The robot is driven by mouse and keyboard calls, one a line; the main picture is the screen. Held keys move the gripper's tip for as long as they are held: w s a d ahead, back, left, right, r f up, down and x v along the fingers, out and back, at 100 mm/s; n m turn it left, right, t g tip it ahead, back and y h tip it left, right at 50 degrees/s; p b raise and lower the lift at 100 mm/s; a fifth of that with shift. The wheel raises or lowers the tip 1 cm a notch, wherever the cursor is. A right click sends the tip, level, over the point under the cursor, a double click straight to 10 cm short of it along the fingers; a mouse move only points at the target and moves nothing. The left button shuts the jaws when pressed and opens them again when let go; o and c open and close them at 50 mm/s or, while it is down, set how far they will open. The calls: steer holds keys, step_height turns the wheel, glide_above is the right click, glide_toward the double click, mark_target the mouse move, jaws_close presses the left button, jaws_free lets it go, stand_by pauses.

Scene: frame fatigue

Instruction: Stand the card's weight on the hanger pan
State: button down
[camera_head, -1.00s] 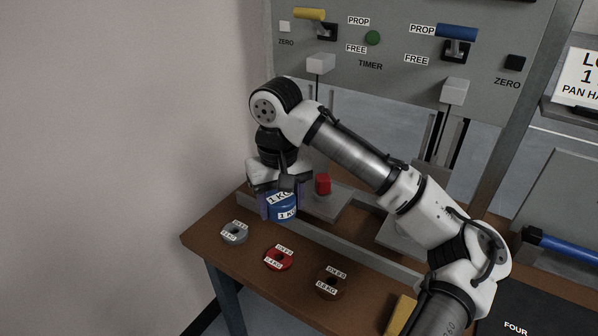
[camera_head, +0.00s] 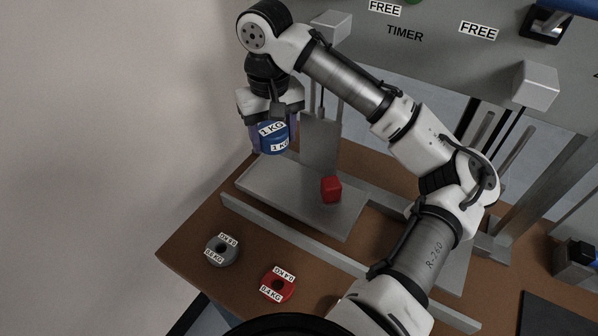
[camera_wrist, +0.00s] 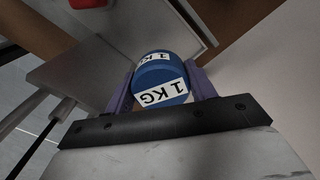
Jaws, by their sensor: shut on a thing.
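My gripper (camera_head: 271,130) is shut on a blue weight (camera_head: 273,137) with white 1 KG labels. The weight also shows between the purple fingers in the wrist view (camera_wrist: 160,78). In the head view it is held in the air by the left end of a grey metal plate (camera_head: 290,207), which looks like the pan at the left station. A small red block (camera_head: 331,189) sits on that plate. The sign with PAN HA lettering is out of view now, so the card's weight cannot be read.
The panel with the TIMER label (camera_head: 405,33) stands behind. A dark mat (camera_head: 550,315) lies at the lower right.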

mark_target(277, 179)
steer(key=shift+w+f, duration=0.15)
steer(key=shift+f, duration=0.05)
steer(key=shift+f+p, duration=0.3)
steer(key=shift+f, duration=4.4)
steer(key=shift+f, duration=0.2)
steer(key=c, duration=0.5)
jaws_free()
steer(key=shift+r, duration=0.1)
step_height(277, 179, up, 12)
steer(key=shift+r+b, duration=0.1)
steer(key=shift+b, duration=0.3)
